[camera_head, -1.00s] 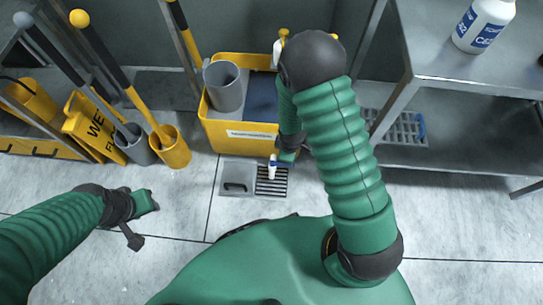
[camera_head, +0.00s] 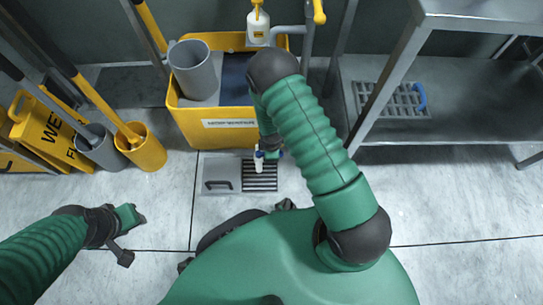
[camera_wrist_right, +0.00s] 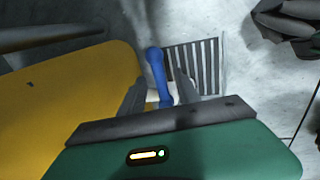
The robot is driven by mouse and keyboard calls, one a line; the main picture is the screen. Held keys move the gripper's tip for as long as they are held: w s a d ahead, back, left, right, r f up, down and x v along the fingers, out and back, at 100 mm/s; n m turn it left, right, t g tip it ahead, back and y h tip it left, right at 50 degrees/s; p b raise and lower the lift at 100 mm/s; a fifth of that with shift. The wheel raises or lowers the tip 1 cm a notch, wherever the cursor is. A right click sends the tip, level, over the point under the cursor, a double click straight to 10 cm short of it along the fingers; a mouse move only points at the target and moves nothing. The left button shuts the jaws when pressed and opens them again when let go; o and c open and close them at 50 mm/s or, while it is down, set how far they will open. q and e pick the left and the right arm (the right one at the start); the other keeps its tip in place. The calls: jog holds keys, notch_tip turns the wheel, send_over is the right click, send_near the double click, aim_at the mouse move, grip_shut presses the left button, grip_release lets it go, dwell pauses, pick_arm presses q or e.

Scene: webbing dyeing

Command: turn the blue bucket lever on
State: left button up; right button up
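The yellow bucket (camera_head: 213,128) stands on the floor ahead. A white spout (camera_head: 259,162) with a small blue part is low at its front, above the floor grate. In the right wrist view, the blue lever (camera_wrist_right: 158,78) stands out beside the yellow bucket (camera_wrist_right: 65,95), over a white part. My right gripper (camera_head: 270,149) is at the spout, partly hidden by my arm. In the wrist view its fingers (camera_wrist_right: 158,95) are apart, one on each side of the lever; contact cannot be told. My left gripper (camera_head: 136,216) hangs over bare floor at left, away from the bucket; its opening is unclear.
A floor drain grate (camera_head: 260,175) lies below the spout. A yellow holder (camera_head: 145,148) and a grey holder (camera_head: 103,150) with mop handles stand left of the bucket. A grey cup (camera_head: 194,70) sits in the bucket. A metal shelf (camera_head: 455,95) stands at right.

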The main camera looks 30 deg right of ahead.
jog(key=shift+w+f, duration=0.1)
jog(key=shift+f, duration=0.35)
grip_shut()
dwell(1.1)
